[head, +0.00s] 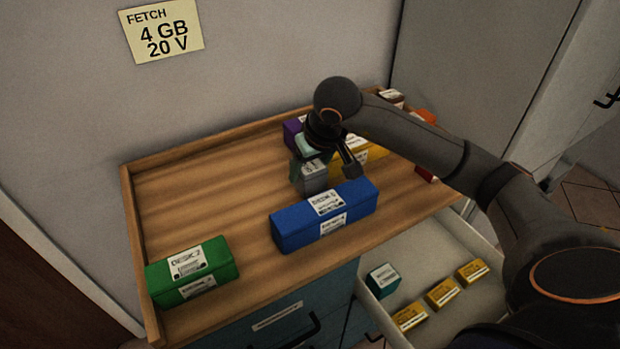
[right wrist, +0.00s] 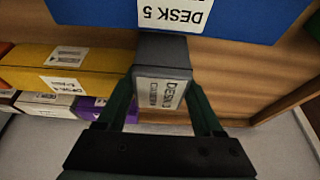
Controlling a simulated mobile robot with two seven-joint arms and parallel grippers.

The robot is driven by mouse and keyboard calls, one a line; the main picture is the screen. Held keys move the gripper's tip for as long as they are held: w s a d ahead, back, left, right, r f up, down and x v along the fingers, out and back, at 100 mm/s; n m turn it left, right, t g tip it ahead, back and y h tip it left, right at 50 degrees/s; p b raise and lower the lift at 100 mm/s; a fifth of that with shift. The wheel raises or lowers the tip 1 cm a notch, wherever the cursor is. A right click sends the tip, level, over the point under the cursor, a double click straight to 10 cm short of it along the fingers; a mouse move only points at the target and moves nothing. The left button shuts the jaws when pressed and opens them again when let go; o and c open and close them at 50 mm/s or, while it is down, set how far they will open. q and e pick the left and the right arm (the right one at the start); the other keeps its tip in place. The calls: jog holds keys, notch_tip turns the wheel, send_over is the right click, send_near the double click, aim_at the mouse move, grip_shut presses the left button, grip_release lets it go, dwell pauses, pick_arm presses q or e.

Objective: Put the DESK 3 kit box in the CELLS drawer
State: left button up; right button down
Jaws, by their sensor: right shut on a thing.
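My right gripper (head: 328,170) is shut on a small grey box (head: 313,178) at the back middle of the wooden top. In the right wrist view the box (right wrist: 163,60) sits between the two fingers (right wrist: 165,115). Its white label reads DESK, with a number that looks like 3. An open drawer (head: 445,240) shows at the lower right, below the wooden top, partly hidden by my right arm. I cannot read a CELLS label on it. My left gripper is not in view.
A blue DESK 5 box (head: 300,232) lies just in front of the grey box. A green box (head: 190,270) is at the front left. Yellow (head: 362,152) and purple (head: 292,128) boxes stand behind. The drawer holds a teal box (head: 382,280) and several small yellow boxes (head: 442,293).

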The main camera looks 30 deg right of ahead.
jog(key=shift+w+d+f, duration=0.1)
jog(key=shift+d+f, duration=0.1)
jog(key=shift+f, duration=1.55)
jog(key=shift+f, duration=0.2)
jog(key=shift+c, duration=0.2)
grip_release()
jog(key=shift+r, duration=0.15)
